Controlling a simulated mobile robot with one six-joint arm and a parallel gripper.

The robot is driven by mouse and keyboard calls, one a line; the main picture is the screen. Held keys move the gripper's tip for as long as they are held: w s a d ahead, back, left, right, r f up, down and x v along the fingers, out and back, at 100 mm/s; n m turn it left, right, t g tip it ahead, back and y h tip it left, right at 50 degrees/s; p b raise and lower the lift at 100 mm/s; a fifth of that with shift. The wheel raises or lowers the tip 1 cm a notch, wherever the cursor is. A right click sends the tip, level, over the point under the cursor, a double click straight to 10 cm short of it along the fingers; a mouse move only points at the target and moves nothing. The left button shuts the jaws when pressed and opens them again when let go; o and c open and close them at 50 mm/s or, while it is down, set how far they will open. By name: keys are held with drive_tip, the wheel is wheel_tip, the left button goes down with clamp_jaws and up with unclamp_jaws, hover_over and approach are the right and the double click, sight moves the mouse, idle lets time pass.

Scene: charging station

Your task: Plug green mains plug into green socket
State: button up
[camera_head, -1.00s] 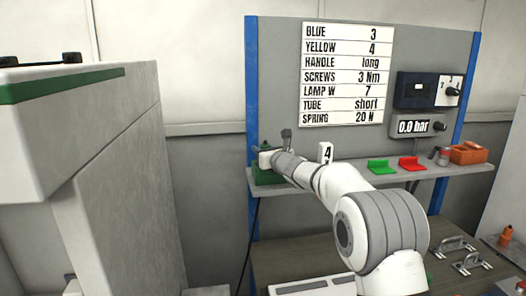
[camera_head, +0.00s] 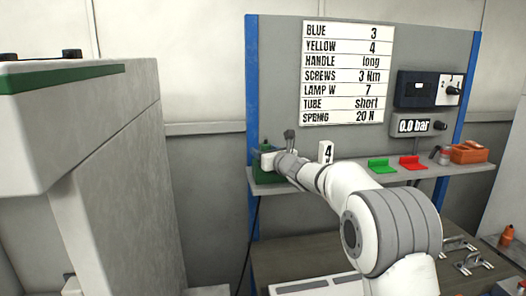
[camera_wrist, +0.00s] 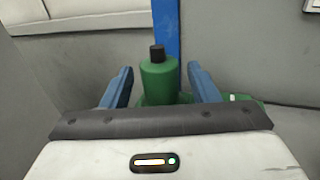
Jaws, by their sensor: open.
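A green plug-like body (camera_wrist: 158,82) with a black top stands upright between the two blue fingers of my gripper (camera_wrist: 160,69) in the wrist view. The fingers are open, with a gap on each side of it. A wider green part (camera_wrist: 245,98) shows behind and below the fingers; I cannot tell whether it is joined to the body. In the head view my gripper (camera_head: 268,159) is at the left end of the shelf, over a dark green object (camera_head: 265,177), and partly hides it. I cannot make out a green socket for certain.
The grey shelf (camera_head: 345,177) also bears a white block marked 4 (camera_head: 326,152), a green holder (camera_head: 378,165), a red holder (camera_head: 412,162) and an orange box (camera_head: 468,152). A blue post (camera_head: 252,90) stands close behind my gripper. A large grey cabinet (camera_head: 110,190) is at left.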

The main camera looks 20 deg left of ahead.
drive_tip(key=b+v, duration=0.2)
drive_tip(key=v, duration=0.4)
drive_tip(key=shift+d+r, duration=0.1)
drive_tip(key=shift+r, duration=0.05)
drive_tip(key=shift+s, duration=0.1)
drive_tip(key=shift+r, duration=0.1)
drive_tip(key=s+d+f+n+g+h, duration=0.3)
drive_tip(key=s+d+f+n, duration=0.3)
drive_tip(key=s, duration=0.8)
drive_tip(key=s+d+f+n+g+h, duration=0.3)
drive_tip(key=s+d+f+n+h, duration=0.2)
drive_tip(key=s+d+n, duration=0.7)
drive_tip(key=s+d+f+n+g+h, duration=0.4)
drive_tip(key=s+d+f+n, duration=0.4)
drive_tip(key=s+d, duration=0.8)
drive_tip(key=shift+s+f+n+h, duration=0.2)
drive_tip(key=shift+s+n+h, duration=0.1)
drive_tip(key=shift+n, duration=0.3)
drive_tip(key=shift+c, duration=0.3)
